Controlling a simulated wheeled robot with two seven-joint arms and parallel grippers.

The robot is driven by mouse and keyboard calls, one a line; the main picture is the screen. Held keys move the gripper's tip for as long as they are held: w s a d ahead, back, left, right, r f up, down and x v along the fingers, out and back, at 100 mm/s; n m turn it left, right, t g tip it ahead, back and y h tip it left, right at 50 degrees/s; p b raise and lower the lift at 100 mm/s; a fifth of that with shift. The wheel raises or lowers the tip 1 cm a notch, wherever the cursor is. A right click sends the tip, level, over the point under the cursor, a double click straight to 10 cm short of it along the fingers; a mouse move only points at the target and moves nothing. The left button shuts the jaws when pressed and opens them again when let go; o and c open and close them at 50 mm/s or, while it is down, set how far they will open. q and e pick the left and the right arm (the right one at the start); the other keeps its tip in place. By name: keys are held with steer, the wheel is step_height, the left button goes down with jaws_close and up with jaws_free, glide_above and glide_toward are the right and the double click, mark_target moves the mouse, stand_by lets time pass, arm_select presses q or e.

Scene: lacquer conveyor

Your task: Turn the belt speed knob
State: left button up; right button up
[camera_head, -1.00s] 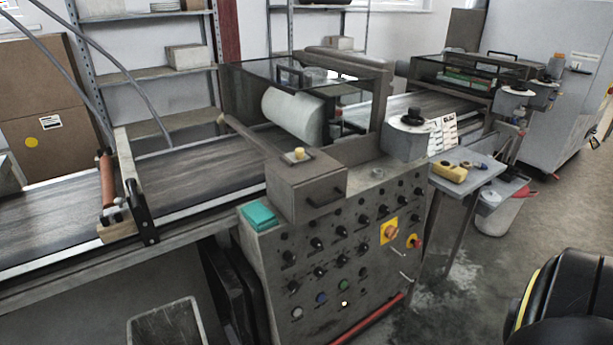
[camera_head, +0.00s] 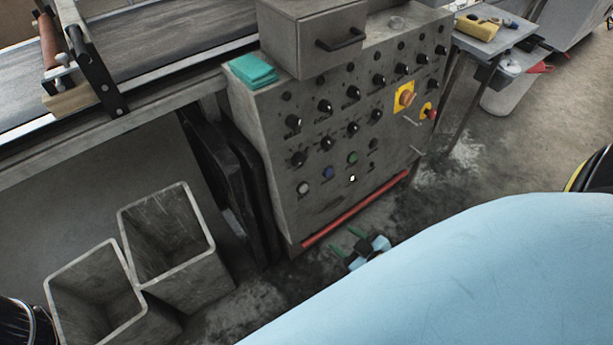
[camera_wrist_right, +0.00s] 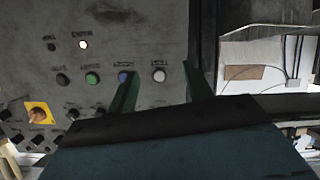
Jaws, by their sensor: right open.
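The grey control panel (camera_head: 290,160) carries rows of black knobs (camera_head: 324,106). Their labels are too small to read, so I cannot tell which is the belt speed knob. My right gripper (camera_head: 346,241) is open and empty, low in front of the panel near its red bottom bar. In the right wrist view its green fingers (camera_wrist_right: 160,68) stand apart, with the panel's white button (camera_wrist_right: 159,75) and blue button (camera_wrist_right: 124,77) beyond them. No contact with the panel is visible. My left gripper is not in view.
An orange switch on a yellow plate (camera_head: 405,97) and a red button (camera_head: 431,113) sit on the panel's right. A teal cloth (camera_head: 252,70) lies on its top left. Two open grey bins (camera_head: 168,245) stand at lower left. A side table (camera_head: 500,36) stands right.

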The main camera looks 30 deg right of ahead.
mark_target(302, 161)
steer(key=w+r+t+b, duration=0.4)
steer(key=r+t+b, duration=0.15)
steer(key=r, duration=0.65)
steer(key=shift+m, duration=0.3)
steer(key=w, duration=0.4)
steer(key=w+b, duration=0.1)
steer(key=w, duration=0.8)
steer(key=shift+w+a+r+b, duration=0.25)
steer(key=shift+w+a+b, duration=0.05)
steer(key=shift+w+a, duration=0.1)
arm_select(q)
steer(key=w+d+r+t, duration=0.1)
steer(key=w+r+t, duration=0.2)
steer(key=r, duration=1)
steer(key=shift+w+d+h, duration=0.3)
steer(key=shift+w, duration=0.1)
arm_select(e)
steer(key=c, duration=1)
